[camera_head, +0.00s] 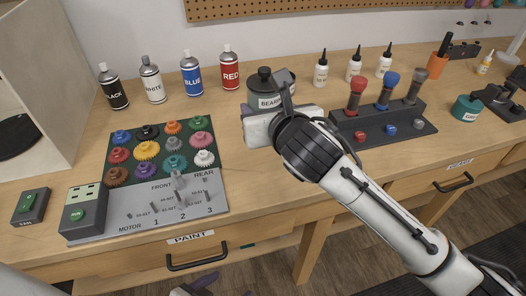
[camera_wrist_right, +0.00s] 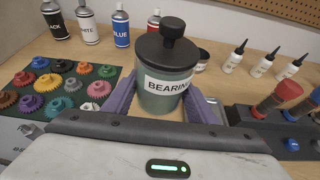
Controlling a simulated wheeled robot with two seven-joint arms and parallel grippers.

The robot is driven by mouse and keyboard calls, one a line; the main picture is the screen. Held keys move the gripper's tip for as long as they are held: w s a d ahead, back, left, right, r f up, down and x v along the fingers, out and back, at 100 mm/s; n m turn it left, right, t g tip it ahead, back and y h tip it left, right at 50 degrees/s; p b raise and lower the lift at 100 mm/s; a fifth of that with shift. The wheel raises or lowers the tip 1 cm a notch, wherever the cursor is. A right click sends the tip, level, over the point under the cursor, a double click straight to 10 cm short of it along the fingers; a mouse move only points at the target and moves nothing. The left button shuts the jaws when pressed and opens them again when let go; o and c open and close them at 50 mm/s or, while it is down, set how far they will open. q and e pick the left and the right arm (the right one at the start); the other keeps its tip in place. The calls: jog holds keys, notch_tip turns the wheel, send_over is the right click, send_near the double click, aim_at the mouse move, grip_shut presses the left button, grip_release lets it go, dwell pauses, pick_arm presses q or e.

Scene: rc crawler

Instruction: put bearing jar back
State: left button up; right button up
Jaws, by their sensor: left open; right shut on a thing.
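The bearing jar (camera_head: 262,92) is a grey-green jar with a black knobbed lid and a white label, upright over the back middle of the bench. In the right wrist view the jar (camera_wrist_right: 165,85) stands between the purple fingers of my right gripper (camera_wrist_right: 160,108), which is shut on it. I cannot tell whether its base touches the bench. In the head view my right wrist hides those fingers and the jar's lower part. My left gripper (camera_head: 197,286) is open, low at the bottom edge and mostly cut off, away from the jar.
Black, white, blue and red spray cans (camera_head: 229,68) stand left of the jar. A gear board (camera_head: 108,150) lies in front of them. Small white bottles (camera_head: 321,70) and a dark tool stand (camera_head: 385,125) are to the right. Another dark-lidded container (camera_wrist_right: 203,56) sits behind the jar.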

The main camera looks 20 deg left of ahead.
aim_at(263, 152)
jog(key=f, duration=0.9)
jog(key=shift+a+f, duration=0.25)
jog(key=shift+f, duration=0.1)
jog(key=shift+f, duration=0.1)
jog(key=o, duration=1.2)
jog(key=shift+f+b, duration=0.15)
jog(key=shift+b, duration=0.15)
jog(key=v, duration=1.2)
jog(key=shift+d+p, duration=0.1)
jog(key=shift+p, duration=0.3)
